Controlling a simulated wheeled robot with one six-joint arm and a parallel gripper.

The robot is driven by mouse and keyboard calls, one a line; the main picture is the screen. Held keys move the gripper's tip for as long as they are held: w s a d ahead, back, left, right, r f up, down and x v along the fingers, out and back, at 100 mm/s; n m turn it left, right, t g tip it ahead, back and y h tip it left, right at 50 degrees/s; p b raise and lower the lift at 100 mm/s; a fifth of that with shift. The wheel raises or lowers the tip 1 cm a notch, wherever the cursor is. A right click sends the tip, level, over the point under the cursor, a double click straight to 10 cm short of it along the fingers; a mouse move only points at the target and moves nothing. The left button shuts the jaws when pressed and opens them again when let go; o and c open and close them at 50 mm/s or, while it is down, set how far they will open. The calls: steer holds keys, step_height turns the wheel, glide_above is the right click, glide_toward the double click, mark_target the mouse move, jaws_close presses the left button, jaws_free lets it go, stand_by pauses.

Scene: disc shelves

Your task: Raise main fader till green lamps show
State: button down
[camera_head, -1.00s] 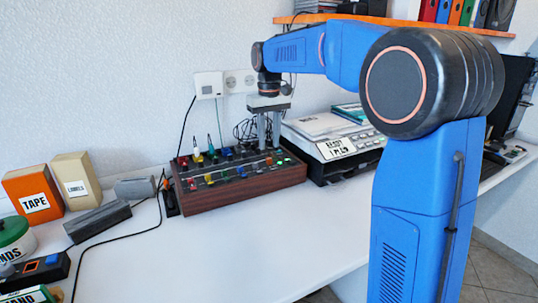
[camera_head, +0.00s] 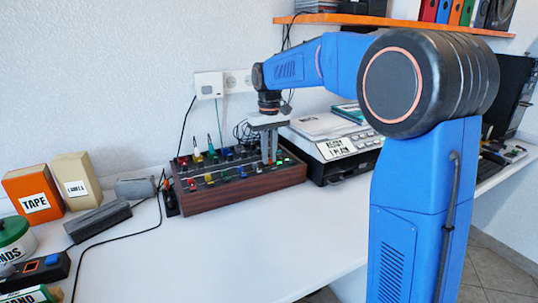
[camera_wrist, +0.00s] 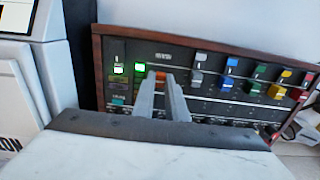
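The mixing desk (camera_head: 240,196) has dark wooden sides and rows of coloured knobs and fader caps; it also shows in the wrist view (camera_wrist: 96,70). My gripper (camera_head: 269,163) points down over its right part. In the wrist view its two grey fingers (camera_wrist: 161,76) stand apart, with an orange-red cap (camera_wrist: 160,76) showing between their tips. I cannot tell whether they touch the cap. Beside it are a bright green piece (camera_wrist: 140,67), cap or lamp unclear, and a whitish cap (camera_wrist: 118,68). Which cap is the main fader is not readable, and the fingers hide part of the panel.
A printer-like machine (camera_head: 335,147) stands close to the desk's right side. A dark grey box (camera_head: 98,221), an orange TAPE box (camera_head: 33,194) and a cream LABELS box (camera_head: 77,181) are at the left. The white table front is clear. An orange shelf (camera_head: 420,24) hangs above.

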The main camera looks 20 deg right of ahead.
steer(key=shift+w+a, duration=0.25)
steer(key=shift+w, duration=1.05)
steer(key=c, duration=1.8)
jaws_free()
steer(key=shift+o, duration=0.2)
step_height(320, 180, up, 18)
steer(key=shift+f, duration=0.25)
steer(key=shift+s, duration=0.1)
